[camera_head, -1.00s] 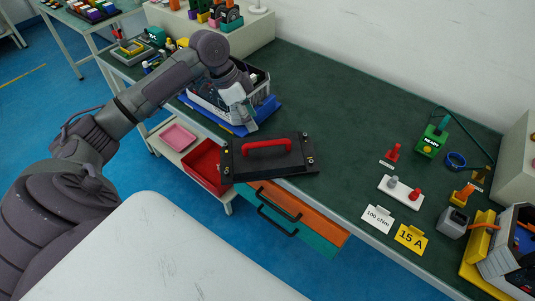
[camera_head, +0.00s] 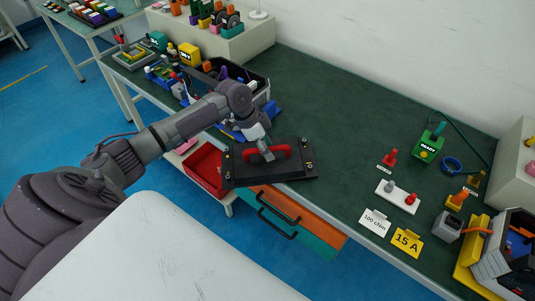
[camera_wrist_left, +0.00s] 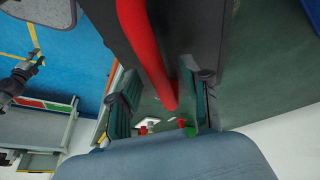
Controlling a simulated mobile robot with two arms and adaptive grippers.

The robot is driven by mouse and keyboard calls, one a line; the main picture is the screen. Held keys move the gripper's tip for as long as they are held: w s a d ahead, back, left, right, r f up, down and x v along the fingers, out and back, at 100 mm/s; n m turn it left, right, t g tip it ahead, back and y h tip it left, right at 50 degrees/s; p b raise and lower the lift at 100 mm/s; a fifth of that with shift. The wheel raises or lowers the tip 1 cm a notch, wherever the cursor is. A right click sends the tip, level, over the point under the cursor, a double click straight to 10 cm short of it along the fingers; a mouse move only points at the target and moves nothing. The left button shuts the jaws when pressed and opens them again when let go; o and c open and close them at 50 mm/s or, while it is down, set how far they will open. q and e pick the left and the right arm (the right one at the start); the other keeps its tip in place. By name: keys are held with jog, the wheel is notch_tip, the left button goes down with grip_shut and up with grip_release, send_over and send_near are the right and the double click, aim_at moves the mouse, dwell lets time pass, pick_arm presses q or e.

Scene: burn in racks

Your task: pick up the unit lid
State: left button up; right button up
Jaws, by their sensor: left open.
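The unit lid (camera_head: 240,175) is a flat black plate with a red bar handle (camera_head: 280,153) on top and bolts at its corners. It lies on the green bench near the front edge. My left gripper (camera_head: 265,152) is at the handle, coming down from above. In the left wrist view the black lid (camera_wrist_left: 195,28) and red handle (camera_wrist_left: 147,50) fill the upper middle. The open fingers of the gripper (camera_wrist_left: 160,100) stand on either side of the handle's line, with gaps on both sides. My right gripper is not in view.
An open unit on a blue tray (camera_head: 270,108) stands behind my left arm. A red bin (camera_head: 205,165) is below the front edge. Cards, a green device (camera_head: 430,146) and another unit (camera_head: 510,250) are at the right. The bench's middle back is clear.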

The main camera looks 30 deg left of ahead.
pick_arm(q)
jog(key=shift+w+d+f, duration=0.1)
jog(key=shift+d+f, duration=0.05)
jog(key=shift+f, duration=0.35)
jog(key=shift+f, duration=0.2)
dwell(0.3)
grip_shut()
dwell(0.4)
